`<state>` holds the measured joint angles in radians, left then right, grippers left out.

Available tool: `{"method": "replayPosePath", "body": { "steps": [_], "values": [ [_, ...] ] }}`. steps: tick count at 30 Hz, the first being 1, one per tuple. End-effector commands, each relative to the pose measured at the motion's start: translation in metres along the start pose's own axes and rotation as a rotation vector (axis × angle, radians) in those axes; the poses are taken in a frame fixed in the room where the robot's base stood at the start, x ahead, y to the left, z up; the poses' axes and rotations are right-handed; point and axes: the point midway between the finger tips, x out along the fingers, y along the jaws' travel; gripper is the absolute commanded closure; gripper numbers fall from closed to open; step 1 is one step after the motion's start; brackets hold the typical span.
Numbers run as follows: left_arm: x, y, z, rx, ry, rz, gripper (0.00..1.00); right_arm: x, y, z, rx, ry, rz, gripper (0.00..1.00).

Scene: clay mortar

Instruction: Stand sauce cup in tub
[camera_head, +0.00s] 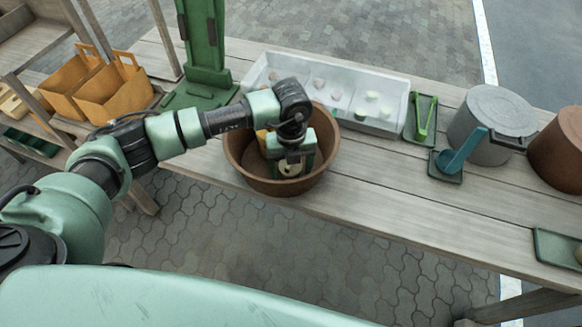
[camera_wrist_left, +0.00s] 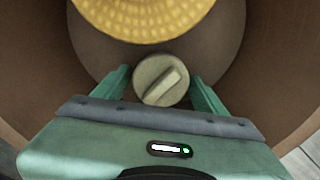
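The tub (camera_head: 237,165) is a round, brown bowl at the front of the wooden table, in the middle of the head view. My left gripper (camera_head: 291,160) reaches down inside it. The sauce cup (camera_wrist_left: 162,80) is small, round and beige, with a raised bar across its top. It sits between the two green fingers of my left gripper (camera_wrist_left: 160,82), which look closed on its sides. In the head view, part of the cup (camera_head: 291,169) shows between the fingers. I cannot tell whether its base touches the tub floor. My right gripper is not in view.
A yellow, textured item (camera_wrist_left: 145,18) lies in the tub beside the cup. Behind the tub is a white tray (camera_head: 262,70) with several small pieces. To the right are green tongs (camera_head: 425,115), a blue ladle (camera_head: 462,150) and a grey pot (camera_head: 490,115). A green stand (camera_head: 205,60) rises at the left.

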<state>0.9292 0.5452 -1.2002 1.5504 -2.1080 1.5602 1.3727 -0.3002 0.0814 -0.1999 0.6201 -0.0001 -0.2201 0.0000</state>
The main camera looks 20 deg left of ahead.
Motion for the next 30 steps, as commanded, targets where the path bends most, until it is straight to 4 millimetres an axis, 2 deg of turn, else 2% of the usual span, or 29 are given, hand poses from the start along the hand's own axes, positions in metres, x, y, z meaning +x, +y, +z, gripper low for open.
{"method": "replayPosePath", "body": {
  "steps": [8, 13, 17, 24, 30],
  "values": [
    [-0.001, 0.0, 0.0, 0.0, 0.0, 0.0, 0.22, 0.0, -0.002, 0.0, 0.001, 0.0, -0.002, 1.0],
    [-0.009, -0.001, 0.001, 0.0, -0.002, -0.002, 0.22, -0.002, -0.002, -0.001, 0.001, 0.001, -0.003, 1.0],
    [-0.03, -0.001, 0.001, 0.001, -0.004, -0.003, 0.22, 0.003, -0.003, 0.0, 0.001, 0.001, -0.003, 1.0],
    [-0.083, -0.001, 0.001, 0.0, -0.004, -0.004, 0.22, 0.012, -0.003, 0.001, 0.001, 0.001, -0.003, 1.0],
    [-0.114, 0.0, 0.001, -0.001, -0.003, -0.001, 0.22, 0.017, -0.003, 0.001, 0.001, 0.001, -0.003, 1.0]
  ]
}}
